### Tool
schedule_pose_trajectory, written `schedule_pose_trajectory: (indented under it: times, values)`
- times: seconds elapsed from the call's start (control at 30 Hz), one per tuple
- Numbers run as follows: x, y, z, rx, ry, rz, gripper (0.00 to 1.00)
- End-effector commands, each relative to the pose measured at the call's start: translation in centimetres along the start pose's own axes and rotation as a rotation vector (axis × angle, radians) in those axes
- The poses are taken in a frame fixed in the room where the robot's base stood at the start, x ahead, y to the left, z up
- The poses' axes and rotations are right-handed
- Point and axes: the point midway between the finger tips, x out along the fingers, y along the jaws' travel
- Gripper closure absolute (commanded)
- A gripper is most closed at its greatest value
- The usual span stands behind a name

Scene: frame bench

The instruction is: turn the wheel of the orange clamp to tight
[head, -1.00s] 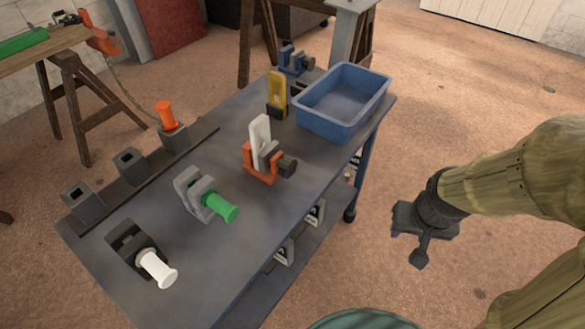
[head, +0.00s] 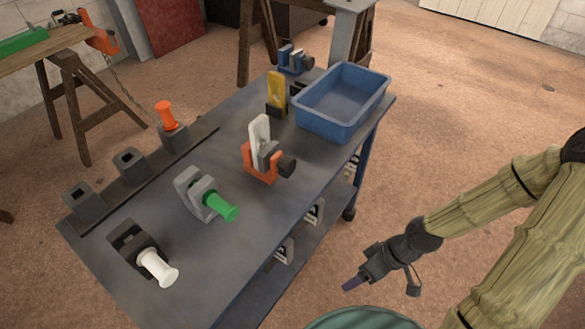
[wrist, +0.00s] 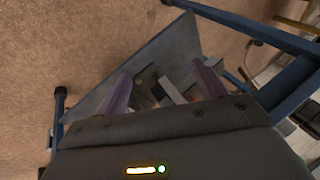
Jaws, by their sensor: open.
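The orange clamp (head: 258,173) stands on the grey bench top near its right edge, with a white upright piece (head: 259,136) between its jaws. Its dark wheel (head: 287,166) sticks out to the right, toward the bench edge. My gripper (head: 352,284) is off the bench, to the lower right of the clamp and well apart from it. In the wrist view my gripper (wrist: 163,84) shows two purple fingers spread apart with nothing held. I cannot make out the orange clamp in that view.
A grey clamp with a green handle (head: 221,207) and a dark one with a white handle (head: 158,268) stand in front. A yellow piece (head: 277,91) and a blue bin (head: 340,124) are behind. Open floor lies right of the bench.

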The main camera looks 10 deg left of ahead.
Motion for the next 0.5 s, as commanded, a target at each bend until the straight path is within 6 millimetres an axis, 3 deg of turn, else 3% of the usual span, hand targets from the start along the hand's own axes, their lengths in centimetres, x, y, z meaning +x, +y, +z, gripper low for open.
schedule_pose_trajectory:
  times: [0.1,0.27,0.37,0.5]
  values:
    - [1.1,-1.3,-1.7,-0.105,0.132,-0.09,0.3]
    - [0.8,-2.8,-4.8,-0.256,0.354,-0.153,0.3]
    - [-0.4,-3.4,-7.1,-0.343,0.516,-0.157,0.3]
    - [-3.4,-3.6,-10.1,-0.457,0.761,-0.113,0.3]
